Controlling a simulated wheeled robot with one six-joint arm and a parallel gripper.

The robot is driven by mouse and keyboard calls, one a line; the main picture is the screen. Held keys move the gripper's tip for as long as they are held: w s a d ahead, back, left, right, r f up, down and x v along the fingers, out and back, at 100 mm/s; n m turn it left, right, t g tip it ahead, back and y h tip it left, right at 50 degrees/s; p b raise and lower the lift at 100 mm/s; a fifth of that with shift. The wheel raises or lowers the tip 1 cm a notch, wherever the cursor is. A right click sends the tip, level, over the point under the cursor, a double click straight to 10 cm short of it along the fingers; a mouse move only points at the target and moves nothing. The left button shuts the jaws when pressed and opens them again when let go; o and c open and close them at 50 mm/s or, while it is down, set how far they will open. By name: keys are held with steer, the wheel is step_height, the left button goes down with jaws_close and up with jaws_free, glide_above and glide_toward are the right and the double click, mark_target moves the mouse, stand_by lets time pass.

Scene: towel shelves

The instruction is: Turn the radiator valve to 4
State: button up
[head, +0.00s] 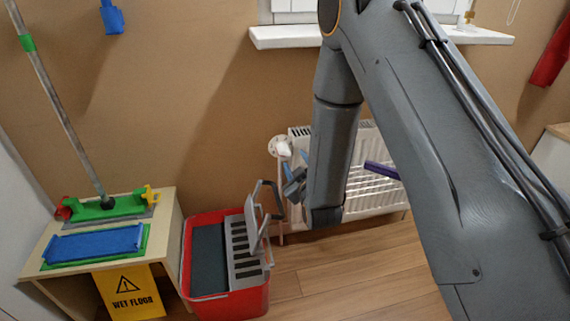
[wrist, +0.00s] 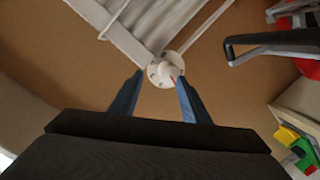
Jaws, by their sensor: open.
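The white radiator valve (head: 280,147) sits at the upper left corner of the white radiator (head: 378,185) in the head view. In the wrist view the round valve (wrist: 164,70) has a small red mark and dark marks on its face; I cannot read the number it is set to. My gripper (head: 290,180) shows as blue fingers just below and right of the valve in the head view. In the wrist view my gripper (wrist: 158,95) is open, one finger to each side below the valve, with nothing between them. I cannot tell whether a finger touches it.
A red mop bucket (head: 225,300) with a grey wringer and raised handle (head: 258,225) stands left of the radiator. Left of it a wooden cabinet (head: 172,235) carries mop heads, with a yellow wet floor sign (head: 128,292) in front. A windowsill (head: 285,37) juts out above.

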mark_target(285, 156)
steer(key=shift+n+t+y, duration=0.4)
steer(key=shift+n+t, duration=0.1)
steer(key=shift+t, duration=0.4)
steer(key=shift+w+a+f+b, duration=0.35)
steer(key=shift+w+a, duration=0.35)
steer(key=shift+w, duration=0.55)
steer(key=shift+w+a+f+b, duration=0.2)
steer(key=shift+w+a+b, duration=0.35)
steer(key=shift+w, duration=0.65)
steer(key=shift+w+a+f+b, duration=0.3)
steer(key=shift+w+a, duration=0.5)
steer(key=shift+w, duration=0.45)
steer(key=c, duration=0.8)
